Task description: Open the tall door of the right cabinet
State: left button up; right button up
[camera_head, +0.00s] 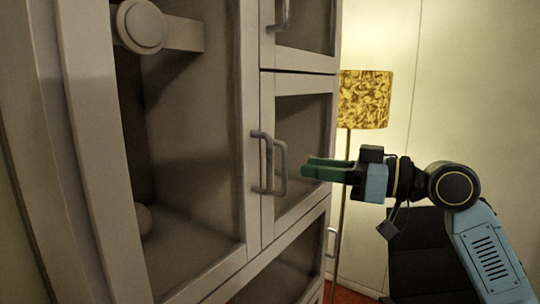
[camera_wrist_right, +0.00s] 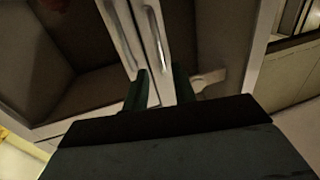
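The tall cabinet door (camera_head: 250,120) is a pale frame around a large dark panel, on the left of the head view. It looks shut, with its upright bar handle (camera_head: 256,162) on its right edge. A smaller door's handle (camera_head: 281,166) stands close beside it. My right gripper (camera_head: 308,168) has green fingers pointing left at the handles, just right of the smaller door's handle. In the right wrist view, the gripper (camera_wrist_right: 160,92) is open with a gap between its fingers, and two bar handles (camera_wrist_right: 155,38) rise just ahead. No grasp shows. My left gripper is out of view.
Smaller doors (camera_head: 303,45) lie above and below on the cabinet's right side. A floor lamp (camera_head: 364,98) with a yellow patterned shade stands behind my right gripper. A dark chair (camera_head: 425,250) is at the lower right, partly behind my right arm.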

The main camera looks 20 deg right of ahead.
jog(key=p, duration=0.2)
send_over(270, 190)
jog(key=d, duration=0.1)
jog(key=shift+w+a+p, duration=0.35)
jog(key=shift+a, duration=0.1)
jog(key=shift+c, duration=0.5)
grip_shut()
